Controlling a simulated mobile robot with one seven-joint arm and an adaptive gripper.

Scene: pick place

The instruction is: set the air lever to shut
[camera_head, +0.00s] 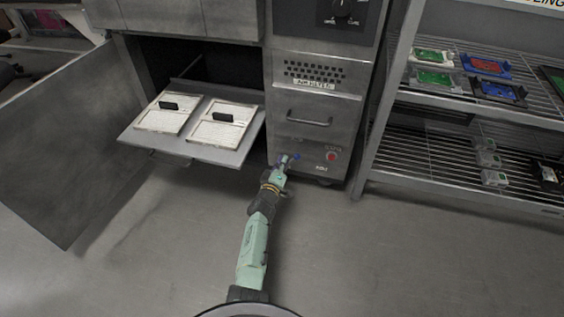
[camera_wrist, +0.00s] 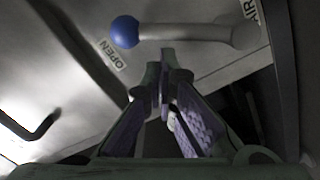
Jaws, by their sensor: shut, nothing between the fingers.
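The air lever is a pale bar with a round blue knob (camera_wrist: 125,32), seen across the top of the wrist view. An OPEN label (camera_wrist: 112,54) sits close beside the knob, and an AIR label (camera_wrist: 251,11) is near the bar's other end. In the head view the blue knob (camera_head: 297,156) shows low on the metal cabinet's front. My gripper (camera_wrist: 160,72) is shut and empty. Its fingertips are just below the bar in the wrist view; I cannot tell if they touch it. In the head view my gripper (camera_head: 285,161) is just left of the knob.
A red button (camera_head: 331,156) is right of the lever, with a drawer handle (camera_head: 309,120) above. To the left, a pulled-out shelf (camera_head: 190,149) carries two pale framed panels, beside an open door (camera_head: 75,140). A wire rack (camera_head: 460,195) stands right.

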